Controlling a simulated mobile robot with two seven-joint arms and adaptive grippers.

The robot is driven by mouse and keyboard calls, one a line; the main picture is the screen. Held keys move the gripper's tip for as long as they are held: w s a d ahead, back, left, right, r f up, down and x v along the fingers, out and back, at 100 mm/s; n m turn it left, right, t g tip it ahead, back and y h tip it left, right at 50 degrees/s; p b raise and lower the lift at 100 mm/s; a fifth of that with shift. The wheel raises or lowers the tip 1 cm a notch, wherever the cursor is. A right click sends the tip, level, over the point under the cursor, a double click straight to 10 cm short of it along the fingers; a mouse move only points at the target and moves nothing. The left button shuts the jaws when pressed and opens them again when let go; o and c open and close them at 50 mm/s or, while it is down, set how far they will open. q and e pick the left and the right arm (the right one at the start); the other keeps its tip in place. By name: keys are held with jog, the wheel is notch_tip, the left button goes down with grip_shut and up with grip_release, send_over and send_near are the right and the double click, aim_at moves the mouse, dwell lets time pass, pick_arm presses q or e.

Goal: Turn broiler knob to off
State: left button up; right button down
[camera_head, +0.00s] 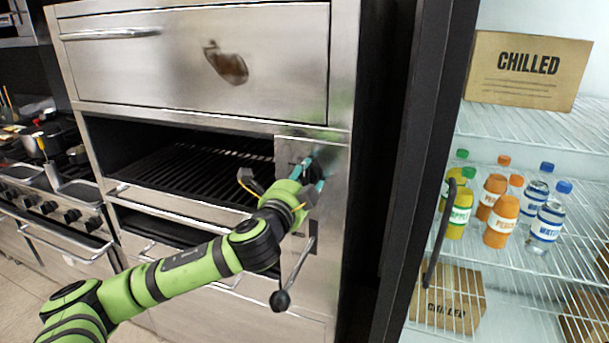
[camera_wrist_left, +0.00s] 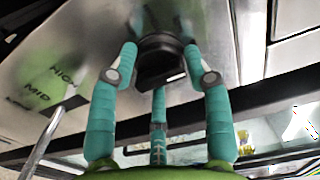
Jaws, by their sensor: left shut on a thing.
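The broiler (camera_head: 200,60) is a tall stainless steel unit with an open grill bay. Its black knob (camera_wrist_left: 162,58) shows in the left wrist view, on the steel control panel (camera_head: 331,195). The words HIGH and MID are printed on the panel beside it. My left gripper (camera_head: 312,170) is at this panel, and its teal fingers, also in the left wrist view (camera_wrist_left: 158,75), are shut around the knob. The gripper hides most of the knob in the head view. The knob's pointer setting cannot be read. My right gripper is not in view.
A lever with a black ball end (camera_head: 280,300) hangs below the panel. To the right, a dark door edge borders a fridge with bottles (camera_head: 502,222) and a CHILLED box (camera_head: 528,70). A stove (camera_head: 50,205) with pans stands at the left.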

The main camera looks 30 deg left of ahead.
pick_arm(q)
jog(key=shift+a+r, duration=0.1)
jog(key=shift+r, duration=0.05)
dwell(0.4)
jog(key=o, duration=1.2)
jog(key=shift+w, duration=0.1)
jog(key=shift+s, duration=0.3)
jog(key=v, duration=0.7)
